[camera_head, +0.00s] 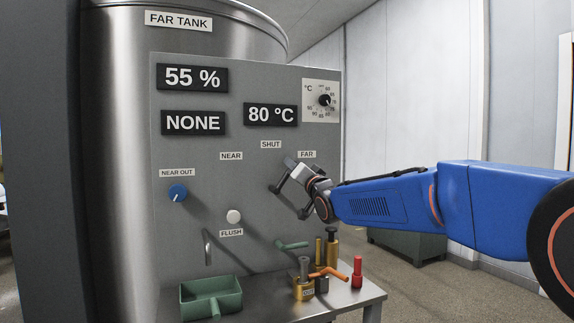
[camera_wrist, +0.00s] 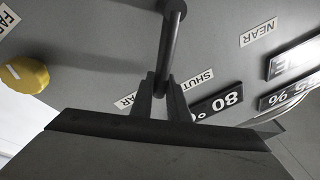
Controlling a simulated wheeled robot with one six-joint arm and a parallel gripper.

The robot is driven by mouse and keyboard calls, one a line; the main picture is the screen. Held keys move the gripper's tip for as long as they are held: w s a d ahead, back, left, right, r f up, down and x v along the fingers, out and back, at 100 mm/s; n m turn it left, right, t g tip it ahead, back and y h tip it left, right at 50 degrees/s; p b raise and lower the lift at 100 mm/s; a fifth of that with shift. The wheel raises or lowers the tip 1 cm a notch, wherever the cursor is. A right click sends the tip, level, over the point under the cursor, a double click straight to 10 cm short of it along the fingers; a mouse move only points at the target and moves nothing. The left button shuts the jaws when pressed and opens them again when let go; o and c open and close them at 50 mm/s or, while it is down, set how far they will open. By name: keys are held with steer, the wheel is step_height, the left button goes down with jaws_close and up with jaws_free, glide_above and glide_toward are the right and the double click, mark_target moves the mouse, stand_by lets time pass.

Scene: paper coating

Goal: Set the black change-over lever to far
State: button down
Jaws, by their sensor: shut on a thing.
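The black change-over lever (camera_wrist: 168,45) shows in the wrist view as a dark round bar running from the panel at the top down between my fingers. My gripper (camera_wrist: 162,88) is shut on its end. In the wrist view the lever's end lies near the SHUT label (camera_wrist: 195,82) and a partly hidden label ending in AR (camera_wrist: 126,101). In the head view my gripper (camera_head: 281,176) is at the panel below the SHUT label (camera_head: 271,144) and the FAR label (camera_head: 307,154). The NEAR label (camera_head: 231,156) is to the left. The lever is hard to tell from my fingers there.
The grey panel (camera_head: 200,270) carries a blue knob (camera_head: 178,193), a pale FLUSH button (camera_head: 234,216) and a display reading NONE (camera_head: 194,123). A yellow knob (camera_wrist: 25,73) shows in the wrist view. Below stand a green tray (camera_head: 240,295) and a red-topped piece (camera_head: 357,270).

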steer(key=shift+w+d+f+m+h, duration=0.15)
steer(key=shift+d+f+m+h, duration=0.3)
steer(key=shift+m, duration=0.75)
steer(key=shift+d+f, duration=0.15)
steer(key=shift+f, duration=0.05)
steer(key=c, duration=1.7)
jaws_free()
steer(key=v, duration=1.7)
steer(key=shift+d+f, duration=0.1)
steer(key=shift+f, duration=0.15)
